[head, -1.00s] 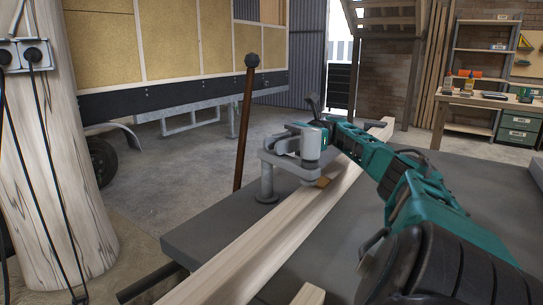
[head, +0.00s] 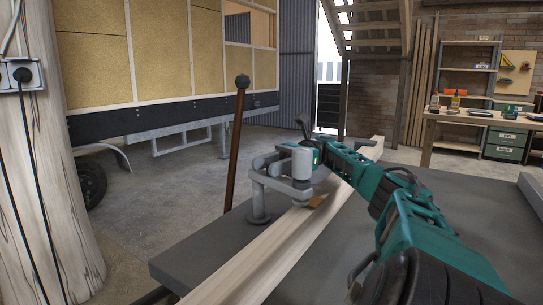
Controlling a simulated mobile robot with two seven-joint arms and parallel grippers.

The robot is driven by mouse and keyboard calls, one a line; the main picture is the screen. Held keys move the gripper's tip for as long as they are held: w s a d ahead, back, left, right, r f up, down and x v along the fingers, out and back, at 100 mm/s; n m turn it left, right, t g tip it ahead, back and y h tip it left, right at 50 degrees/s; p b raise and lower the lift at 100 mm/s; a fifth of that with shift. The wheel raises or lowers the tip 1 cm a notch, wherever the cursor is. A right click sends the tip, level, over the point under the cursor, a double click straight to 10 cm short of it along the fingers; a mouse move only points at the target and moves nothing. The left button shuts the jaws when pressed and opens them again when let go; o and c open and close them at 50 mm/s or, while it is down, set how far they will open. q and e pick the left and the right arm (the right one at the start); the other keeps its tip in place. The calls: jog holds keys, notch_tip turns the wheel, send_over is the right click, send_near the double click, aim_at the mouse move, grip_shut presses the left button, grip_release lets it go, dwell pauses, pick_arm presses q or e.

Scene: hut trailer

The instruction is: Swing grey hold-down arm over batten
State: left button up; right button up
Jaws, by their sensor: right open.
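The pale wooden batten (head: 262,255) runs diagonally along the dark grey bench top (head: 410,235). The grey hold-down arm (head: 280,184) is carried by a round post (head: 259,205) at the bench's left edge. Its free end reaches over the batten, where a small brown block (head: 316,201) shows. My right gripper (head: 268,163), on the teal arm from the lower right, is open at the hold-down arm's upright cylinder (head: 302,166). Its fingers are partly hidden, and I cannot tell whether they touch it. My left gripper is out of view.
A brown lever with a ball knob (head: 242,82) stands beside the bench, left of the post. A thick wooden pole (head: 45,190) stands at the left. Behind are a panelled trailer wall (head: 185,60) and a workbench (head: 470,119). The floor between is clear.

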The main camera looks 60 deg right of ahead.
pick_arm(q)
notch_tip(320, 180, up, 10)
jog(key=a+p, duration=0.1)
jog(key=p, duration=1.1)
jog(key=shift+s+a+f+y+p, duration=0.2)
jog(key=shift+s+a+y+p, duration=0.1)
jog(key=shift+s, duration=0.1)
pick_arm(e)
notch_tip(320, 180, up, 20)
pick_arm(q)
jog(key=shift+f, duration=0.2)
